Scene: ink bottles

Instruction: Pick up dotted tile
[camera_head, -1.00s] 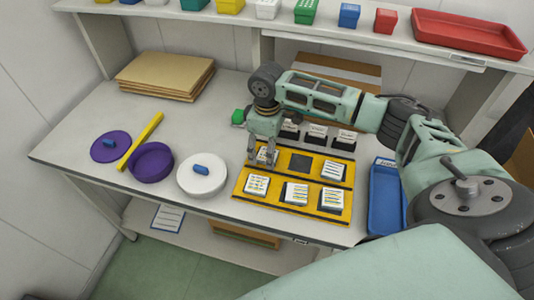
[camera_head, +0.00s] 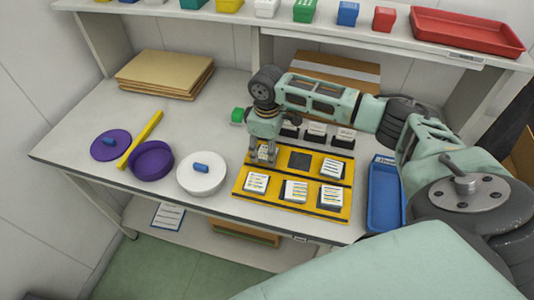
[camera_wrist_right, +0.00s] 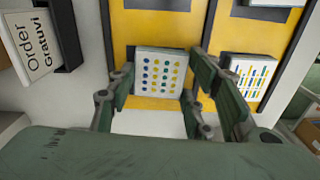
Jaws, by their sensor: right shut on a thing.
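The dotted tile (camera_wrist_right: 160,72) is white with rows of yellow, blue and green dots. In the right wrist view it sits between the fingers of my right gripper (camera_wrist_right: 157,88), which is shut on it. In the head view my right gripper (camera_head: 262,155) points down at the back left slot of the yellow tray (camera_head: 270,196), with the dotted tile (camera_head: 264,152) mostly hidden by the fingers. I cannot tell whether the tile is clear of the tray. My left gripper is not in view.
Several striped tiles (camera_head: 295,190) stand in the yellow tray. One back slot (camera_head: 300,161) is empty. Dark holders with cards (camera_head: 316,135) stand behind the tray. A blue tray (camera_head: 384,205) lies to the right. A white round lidded pot (camera_head: 202,180) stands to the left.

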